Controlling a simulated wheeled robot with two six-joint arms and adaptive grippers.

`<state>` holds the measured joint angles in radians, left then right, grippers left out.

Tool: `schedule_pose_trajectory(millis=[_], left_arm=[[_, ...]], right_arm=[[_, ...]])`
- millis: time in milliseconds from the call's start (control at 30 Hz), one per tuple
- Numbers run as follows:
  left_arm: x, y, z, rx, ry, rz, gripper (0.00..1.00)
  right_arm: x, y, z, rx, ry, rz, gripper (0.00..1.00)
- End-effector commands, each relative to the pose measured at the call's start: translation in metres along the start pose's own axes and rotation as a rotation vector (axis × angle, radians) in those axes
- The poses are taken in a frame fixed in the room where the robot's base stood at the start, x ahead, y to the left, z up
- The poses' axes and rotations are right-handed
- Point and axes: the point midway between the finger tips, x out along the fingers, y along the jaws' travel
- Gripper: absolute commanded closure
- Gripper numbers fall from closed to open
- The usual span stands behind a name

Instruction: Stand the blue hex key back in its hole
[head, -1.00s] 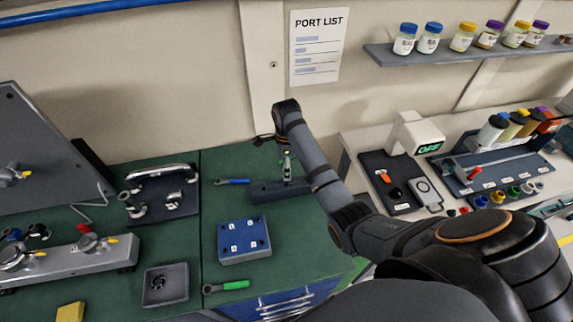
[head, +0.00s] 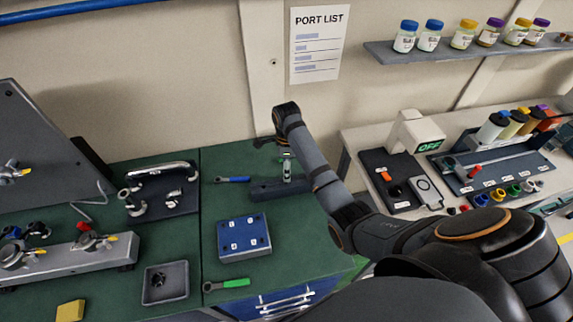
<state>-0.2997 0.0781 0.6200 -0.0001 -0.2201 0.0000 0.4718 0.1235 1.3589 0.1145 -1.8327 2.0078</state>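A blue-handled tool (head: 234,180) lies flat on the green bench top, left of a long dark block (head: 262,191). I cannot make out whether it is the blue hex key. My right arm reaches over the bench from the right. Its gripper (head: 287,168) points down at the dark block, partly hidden by my forearm. A small upright silvery part shows there; I cannot tell finger from tool, nor whether anything is held. The block's holes are not clear at this size. My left gripper is out of view.
A blue block with white labels (head: 243,254) and a green-handled wrench (head: 228,284) lie nearer the front. A grey tray (head: 182,291) and a dark plate with a curved handle (head: 176,206) stand left. Green bench top between them is clear.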

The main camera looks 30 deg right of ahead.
Motion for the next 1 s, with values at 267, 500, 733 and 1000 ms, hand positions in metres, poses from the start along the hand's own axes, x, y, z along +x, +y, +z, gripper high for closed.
schedule_pose_trajectory(millis=[267, 500, 733, 1000], left_arm=[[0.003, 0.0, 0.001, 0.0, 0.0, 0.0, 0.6], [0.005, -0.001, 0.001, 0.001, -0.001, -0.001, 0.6], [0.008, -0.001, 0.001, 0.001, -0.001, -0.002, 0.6], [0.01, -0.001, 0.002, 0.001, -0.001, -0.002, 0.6]], right_arm=[[0.014, 0.0, 0.0, 0.0, 0.0, 0.001, 0.68], [0.025, 0.0, 0.0, 0.0, 0.0, 0.0, 0.68], [0.036, 0.0, 0.0, 0.0, 0.0, 0.001, 0.68], [0.045, 0.0, 0.0, 0.0, 0.0, 0.0, 0.68]])
